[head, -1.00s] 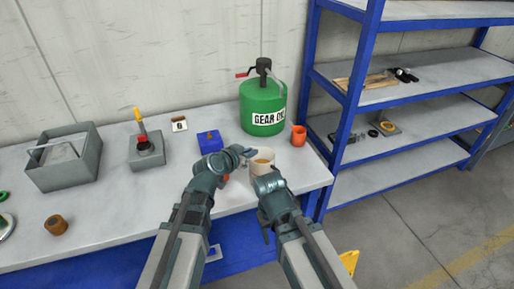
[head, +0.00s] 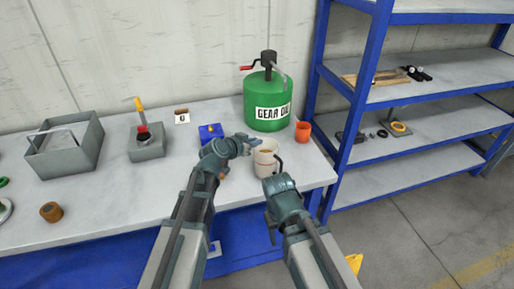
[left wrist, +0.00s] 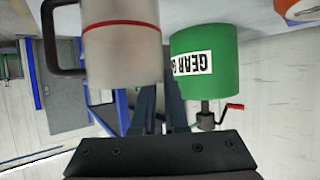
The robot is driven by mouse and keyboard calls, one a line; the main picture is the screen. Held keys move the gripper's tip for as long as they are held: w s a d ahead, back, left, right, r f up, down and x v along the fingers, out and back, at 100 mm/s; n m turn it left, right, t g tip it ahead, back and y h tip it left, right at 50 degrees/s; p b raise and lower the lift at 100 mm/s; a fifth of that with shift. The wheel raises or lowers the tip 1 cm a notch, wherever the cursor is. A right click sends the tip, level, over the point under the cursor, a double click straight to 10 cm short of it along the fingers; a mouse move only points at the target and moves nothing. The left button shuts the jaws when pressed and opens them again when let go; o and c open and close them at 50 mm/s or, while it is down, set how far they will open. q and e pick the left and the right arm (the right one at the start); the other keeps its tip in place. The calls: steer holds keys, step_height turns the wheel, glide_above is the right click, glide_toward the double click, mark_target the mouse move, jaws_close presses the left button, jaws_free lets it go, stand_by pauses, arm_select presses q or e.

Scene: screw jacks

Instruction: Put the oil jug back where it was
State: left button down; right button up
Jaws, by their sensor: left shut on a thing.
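The oil jug (head: 264,165), pale with a red band and a black handle, is near the front right edge of the bench. I cannot tell whether its base touches the top. In the left wrist view the jug (left wrist: 122,55) looks upside down, with its handle on the left. My left gripper (head: 250,144) is at the jug's left side near the rim, shut on it. Its fingertips are partly hidden behind the jug in the left wrist view. My right gripper (head: 279,190) is just right of and in front of the jug; its fingers are hidden.
A green gear oil can (head: 266,105) with a crank stands behind the jug, beside an orange cup (head: 303,132). A blue box (head: 211,134) is to the left. A blue-framed shelf (head: 350,125) stands right of the bench. The bench's left middle is mostly clear.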

arm_select(q)
steer(key=shift+f, duration=0.15)
steer(key=shift+a, duration=0.1)
steer(key=c, duration=1.4)
jaws_free()
steer(key=shift+f, duration=0.1)
steer(key=o, duration=0.5)
steer(key=shift+c, duration=0.2)
